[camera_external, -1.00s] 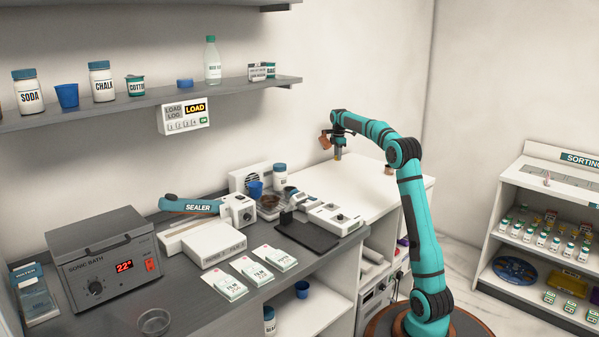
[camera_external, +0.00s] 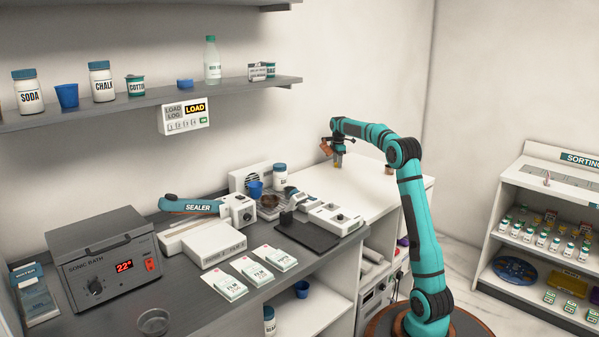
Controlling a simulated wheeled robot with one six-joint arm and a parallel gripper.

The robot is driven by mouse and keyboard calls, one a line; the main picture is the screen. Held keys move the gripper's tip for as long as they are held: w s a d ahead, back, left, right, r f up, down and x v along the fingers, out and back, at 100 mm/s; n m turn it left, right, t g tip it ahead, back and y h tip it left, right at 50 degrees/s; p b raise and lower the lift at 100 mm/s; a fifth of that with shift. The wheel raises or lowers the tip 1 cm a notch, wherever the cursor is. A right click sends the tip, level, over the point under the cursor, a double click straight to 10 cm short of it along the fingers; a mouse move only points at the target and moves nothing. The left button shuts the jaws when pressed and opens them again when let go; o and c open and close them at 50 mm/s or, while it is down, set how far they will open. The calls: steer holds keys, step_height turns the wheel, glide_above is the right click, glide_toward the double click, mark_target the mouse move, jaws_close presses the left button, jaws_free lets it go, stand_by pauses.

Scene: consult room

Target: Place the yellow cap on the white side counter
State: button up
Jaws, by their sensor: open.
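The white side counter (camera_external: 375,195) stands in the middle right, beside the dark grey bench, with its top mostly bare. My gripper (camera_external: 338,164) points down over the far part of this counter, near the back wall. It is open. A small yellowish thing shows at the fingertips and is probably the yellow cap; it is too small to tell whether it touches the counter or the fingers.
A small brown cup (camera_external: 388,169) stands on the counter, partly behind my arm. To the left are a white device with knobs (camera_external: 336,216), a black plate (camera_external: 300,232) and a sealer (camera_external: 195,207). The front of the counter is clear.

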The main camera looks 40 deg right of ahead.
step_height(320, 180, up, 12)
steer(key=shift+r, duration=0.15)
stand_by(0.5)
steer(key=shift+a, duration=0.1)
